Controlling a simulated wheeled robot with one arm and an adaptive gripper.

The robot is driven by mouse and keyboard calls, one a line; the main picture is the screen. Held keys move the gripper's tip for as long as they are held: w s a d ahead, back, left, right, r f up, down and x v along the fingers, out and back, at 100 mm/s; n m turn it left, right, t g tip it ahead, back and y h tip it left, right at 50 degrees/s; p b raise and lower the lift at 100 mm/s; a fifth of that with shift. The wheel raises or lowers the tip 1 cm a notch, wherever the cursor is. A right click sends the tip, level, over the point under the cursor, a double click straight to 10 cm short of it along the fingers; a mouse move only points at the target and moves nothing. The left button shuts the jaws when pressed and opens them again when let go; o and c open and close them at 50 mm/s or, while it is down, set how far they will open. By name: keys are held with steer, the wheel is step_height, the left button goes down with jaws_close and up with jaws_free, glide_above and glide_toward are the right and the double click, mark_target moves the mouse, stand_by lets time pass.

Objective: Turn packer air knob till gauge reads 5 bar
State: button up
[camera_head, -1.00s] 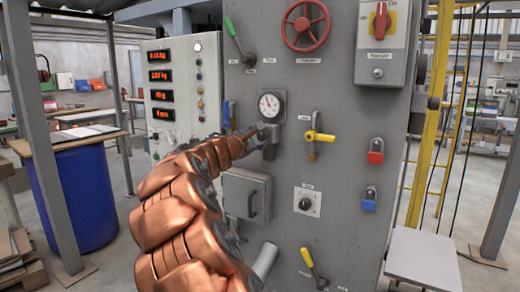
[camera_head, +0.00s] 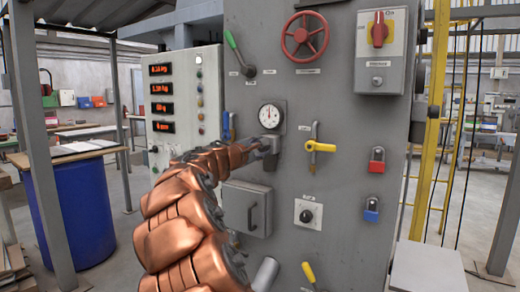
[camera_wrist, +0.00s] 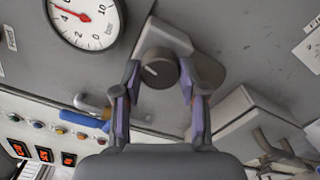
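The round air gauge (camera_head: 270,116) has a white face marked in bar. In the wrist view the gauge (camera_wrist: 84,17) is at the top left, cut by the edge, and its red needle points between 4 and 6, at about 5. The dark grey air knob (camera_wrist: 159,69), with a white pointer line, sits on a light grey body below the gauge. My gripper (camera_wrist: 159,72) has one finger on each side of the knob and appears closed on it, though the contact itself is hard to see. In the head view my gripper (camera_head: 266,146) is just below the gauge, and it hides the knob.
A yellow-handled valve (camera_head: 320,147) is right of the gauge, with red (camera_head: 377,160) and blue (camera_head: 371,210) padlocks beyond. A blue handle (camera_wrist: 84,119) lies close left of my gripper. A grey box with a handle (camera_head: 246,208) is below. A display cabinet (camera_head: 183,95) stands left.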

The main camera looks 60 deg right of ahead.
steer(key=o, duration=0.5)
steer(key=shift+c, duration=0.2)
steer(key=a, duration=1.2)
steer(key=shift+s, duration=0.25)
steer(key=s+a+f+m+g+y, duration=0.1)
steer(key=s+a+f+m+y, duration=0.3)
steer(key=s+a+f, duration=0.6)
steer(key=s+a+f+m+y, duration=0.3)
steer(key=a+f+y, duration=0.45)
steer(key=f, duration=0.65)
steer(key=s+a+f+g+y, duration=0.15)
steer(key=s+a+f, duration=0.3)
steer(key=a, duration=0.45)
steer(key=s+a+f+y, duration=0.3)
steer(key=s+a, duration=0.2)
steer(key=a, duration=0.4)
steer(key=s+a+f+g+y, duration=0.15)
steer(key=s+a+f, duration=0.25)
steer(key=a, duration=0.4)
step_height(320, 180, up, 18)
steer(key=t+p, duration=0.1)
steer(key=p, duration=1.4)
steer(key=shift+w+f+n+t+p, duration=0.25)
steer(key=shift+w+n+t+p, duration=0.05)
steer(key=shift+w+p, duration=0.15)
